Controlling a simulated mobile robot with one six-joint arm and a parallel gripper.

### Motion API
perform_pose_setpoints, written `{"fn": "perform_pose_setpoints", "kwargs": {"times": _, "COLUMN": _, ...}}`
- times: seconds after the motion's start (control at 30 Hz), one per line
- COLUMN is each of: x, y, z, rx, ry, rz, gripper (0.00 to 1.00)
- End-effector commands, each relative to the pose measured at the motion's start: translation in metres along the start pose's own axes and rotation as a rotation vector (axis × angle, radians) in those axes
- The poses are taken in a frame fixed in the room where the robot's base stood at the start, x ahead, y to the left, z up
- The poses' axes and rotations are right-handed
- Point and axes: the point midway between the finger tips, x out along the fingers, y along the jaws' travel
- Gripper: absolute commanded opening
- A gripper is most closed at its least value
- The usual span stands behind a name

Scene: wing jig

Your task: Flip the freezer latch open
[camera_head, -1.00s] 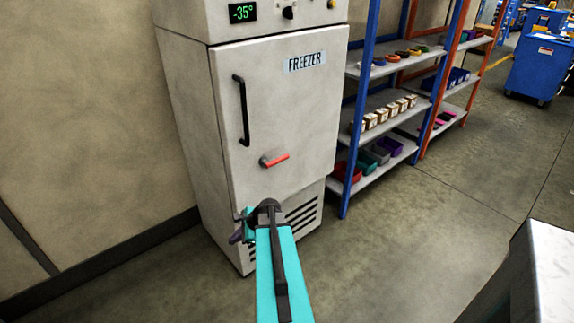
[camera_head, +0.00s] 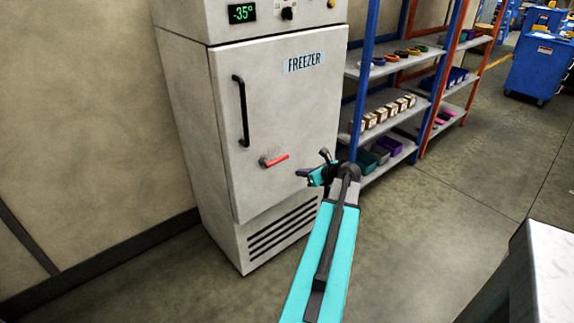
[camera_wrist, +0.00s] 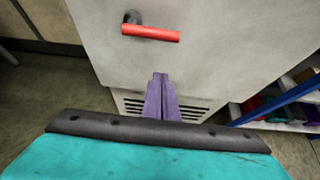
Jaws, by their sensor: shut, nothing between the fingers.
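The freezer (camera_head: 190,120) stands upright against the wall, its door closed. The red latch (camera_head: 274,160) sits low on the door, below the black door handle (camera_head: 241,110), and lies roughly level. In the wrist view the red latch (camera_wrist: 150,32) shows at the upper left, on its dark pivot. My gripper (camera_head: 302,173) is to the right of the latch and apart from it in the head view. In the wrist view my gripper's purple fingers (camera_wrist: 161,80) are together and empty, with their tips below the latch.
Blue and orange shelves (camera_head: 390,120) with bins and small boxes stand right of the freezer. A pale worktop (camera_head: 550,270) edges in at the lower right. The floor in front of the freezer is clear.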

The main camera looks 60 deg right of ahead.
Motion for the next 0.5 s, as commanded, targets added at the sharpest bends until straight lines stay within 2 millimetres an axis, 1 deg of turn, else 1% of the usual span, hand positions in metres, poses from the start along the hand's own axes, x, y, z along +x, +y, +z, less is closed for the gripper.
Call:
{"fn": "perform_pose_setpoints", "kwargs": {"times": 0.33, "x": 0.002, "y": 0.001, "z": 0.0, "rx": -0.002, "ry": 0.001, "rz": 0.001, "gripper": 0.0}}
{"fn": "perform_pose_setpoints", "kwargs": {"times": 0.5, "x": 0.01, "y": 0.001, "z": 0.0, "rx": -0.002, "ry": 0.001, "rz": 0.003, "gripper": 0.0}}
